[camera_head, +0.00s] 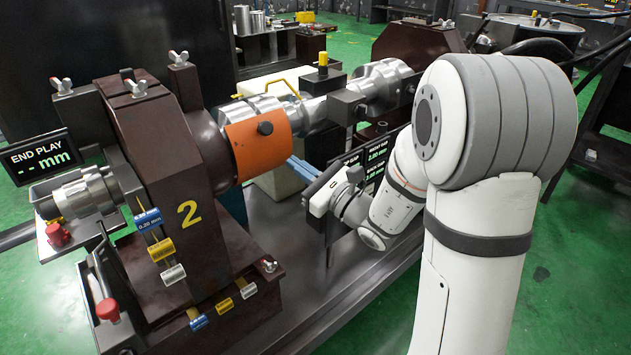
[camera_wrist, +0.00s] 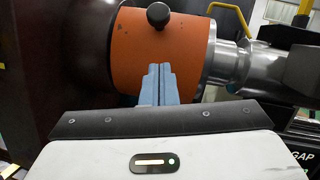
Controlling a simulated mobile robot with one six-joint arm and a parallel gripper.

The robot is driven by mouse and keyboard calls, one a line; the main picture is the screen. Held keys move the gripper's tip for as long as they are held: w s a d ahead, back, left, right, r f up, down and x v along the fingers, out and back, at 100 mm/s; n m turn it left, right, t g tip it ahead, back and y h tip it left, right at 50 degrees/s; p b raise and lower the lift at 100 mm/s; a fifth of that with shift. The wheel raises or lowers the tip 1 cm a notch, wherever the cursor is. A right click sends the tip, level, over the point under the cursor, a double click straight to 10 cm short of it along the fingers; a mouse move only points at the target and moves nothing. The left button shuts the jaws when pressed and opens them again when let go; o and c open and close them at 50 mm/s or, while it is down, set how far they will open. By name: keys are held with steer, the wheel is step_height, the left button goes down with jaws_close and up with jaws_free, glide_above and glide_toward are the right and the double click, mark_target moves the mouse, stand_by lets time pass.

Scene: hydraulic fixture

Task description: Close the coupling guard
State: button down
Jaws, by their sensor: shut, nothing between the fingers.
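The coupling guard (camera_head: 258,148) is an orange curved cover with a black knob (camera_head: 265,128). It wraps around the near side of the shaft beside the brown housing marked 2. In the wrist view the guard (camera_wrist: 193,50) fills the upper middle, with its knob (camera_wrist: 158,14) at the top. My gripper (camera_head: 291,161) has its blue-grey fingers pressed together and empty, pointing at the guard's lower part. In the wrist view the fingertips (camera_wrist: 160,68) overlap the guard's lower edge. I cannot tell whether they touch it. The guard's far side is hidden.
The brown housing (camera_head: 150,145) stands left of the guard. The bare metal shaft (camera_head: 312,110) runs right from it, with a yellow handle (camera_head: 268,86) behind. A display panel (camera_head: 374,160) stands near my wrist. The grey bench top (camera_head: 285,235) below is mostly clear.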

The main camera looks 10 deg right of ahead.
mark_target(282, 145)
steer(key=a+r, duration=0.1)
steer(key=w+a+r, duration=0.2)
steer(key=shift+w+a+r, duration=0.2)
steer(key=shift+w+r, duration=0.05)
steer(key=shift+r, duration=0.15)
steer(key=shift+r, duration=0.1)
